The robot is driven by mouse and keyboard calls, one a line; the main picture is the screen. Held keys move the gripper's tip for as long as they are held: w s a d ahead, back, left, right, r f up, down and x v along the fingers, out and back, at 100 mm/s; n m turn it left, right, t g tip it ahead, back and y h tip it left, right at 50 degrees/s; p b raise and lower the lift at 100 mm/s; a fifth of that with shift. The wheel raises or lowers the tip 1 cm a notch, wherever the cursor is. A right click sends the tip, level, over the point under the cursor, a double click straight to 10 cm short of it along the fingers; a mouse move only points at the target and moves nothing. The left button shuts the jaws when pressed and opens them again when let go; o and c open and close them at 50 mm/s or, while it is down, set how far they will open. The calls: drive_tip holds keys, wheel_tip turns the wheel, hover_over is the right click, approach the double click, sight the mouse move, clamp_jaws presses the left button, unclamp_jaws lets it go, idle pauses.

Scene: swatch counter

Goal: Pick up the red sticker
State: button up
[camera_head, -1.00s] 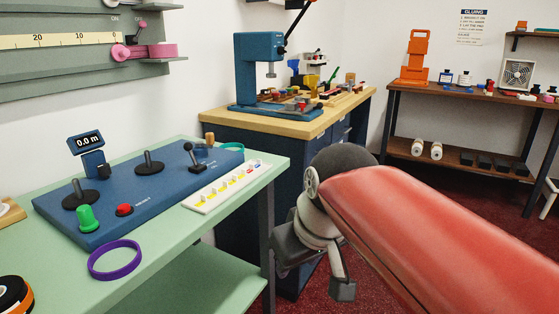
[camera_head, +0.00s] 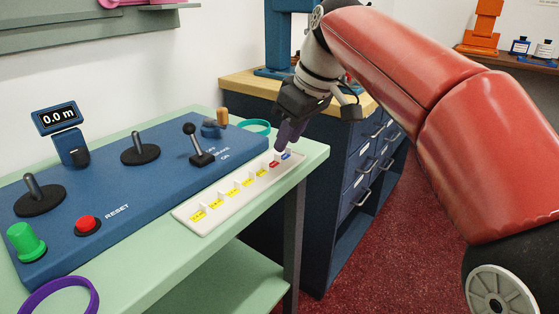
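The red sticker (camera_head: 274,164) is a small red patch near the far right end of a white strip (camera_head: 190,217) on the green counter. A blue sticker (camera_head: 286,156) is beside it at the end, and several yellow stickers (camera_head: 229,195) run along the rest of the strip. My gripper (camera_head: 282,147) points down over the far end of the strip, just above and behind the red and blue stickers. Its dark fingers are small and overlap, so I cannot tell whether they are open or touching anything.
A blue control panel (camera_head: 120,215) with joysticks, a green knob (camera_head: 26,242) and a red button (camera_head: 88,225) lies left of the strip. A teal ring (camera_head: 257,127) and a purple ring (camera_head: 62,296) are on the counter (camera_head: 158,253). A blue drawer cabinet (camera_head: 345,215) stands behind.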

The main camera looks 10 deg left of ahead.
sight(282, 164)
drive_tip(key=x, duration=0.4)
drive_tip(key=shift+w+a, duration=0.15)
drive_tip(key=shift+c, duration=0.4)
clamp_jaws()
